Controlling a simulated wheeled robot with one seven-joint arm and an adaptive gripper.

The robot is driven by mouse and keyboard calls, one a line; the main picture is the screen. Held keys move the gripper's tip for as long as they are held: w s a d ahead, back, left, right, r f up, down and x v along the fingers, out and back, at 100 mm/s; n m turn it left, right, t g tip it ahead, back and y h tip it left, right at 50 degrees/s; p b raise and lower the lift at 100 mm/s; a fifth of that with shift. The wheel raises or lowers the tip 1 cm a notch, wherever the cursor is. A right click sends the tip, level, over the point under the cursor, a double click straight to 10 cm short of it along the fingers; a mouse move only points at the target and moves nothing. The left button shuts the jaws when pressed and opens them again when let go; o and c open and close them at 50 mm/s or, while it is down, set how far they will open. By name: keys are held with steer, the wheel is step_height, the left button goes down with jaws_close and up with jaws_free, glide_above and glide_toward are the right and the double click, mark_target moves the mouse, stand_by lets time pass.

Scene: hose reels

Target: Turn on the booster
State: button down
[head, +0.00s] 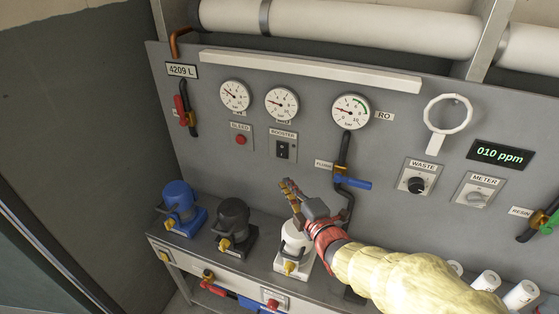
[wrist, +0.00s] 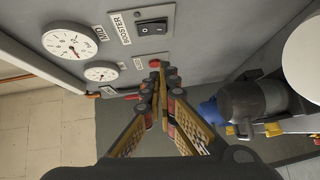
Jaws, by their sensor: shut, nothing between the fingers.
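The booster switch (head: 282,151) is a black rocker on a light plate under the label BOOSTER, on the grey panel. It also shows at the top of the wrist view, as a black rocker (wrist: 152,27) with white marks; I cannot tell which side is pressed. My gripper (head: 287,184) is shut and empty, in front of the panel, below the switch in the head view. In the wrist view its fingertips (wrist: 155,66) point toward the panel, near the red button, apart from the switch as far as I can see.
A red button (head: 240,140) sits left of the switch. Gauges (head: 282,103) are above it. A blue-handled flush valve (head: 352,182) is to the right. Blue (head: 180,205), black (head: 235,225) and white (head: 293,238) pumps stand on the shelf below.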

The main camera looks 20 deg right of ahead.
steer(key=shift+w, duration=0.1)
steer(key=b, duration=0.2)
glide_toward(282, 151)
steer(key=w+a+f, duration=0.2)
steer(key=w+a, duration=0.1)
steer(key=a, duration=0.3)
steer(key=shift+w+d, duration=1.4)
steer(key=shift+w, duration=0.1)
steer(key=shift+f+b, duration=0.15)
steer(key=shift+b, duration=0.55)
steer(key=b, duration=0.3)
steer(key=shift+w+d+f+n+t, duration=0.2)
steer(key=shift+w+f+n+t, duration=0.1)
steer(key=shift+r, duration=0.3)
steer(key=shift+f, duration=0.1)
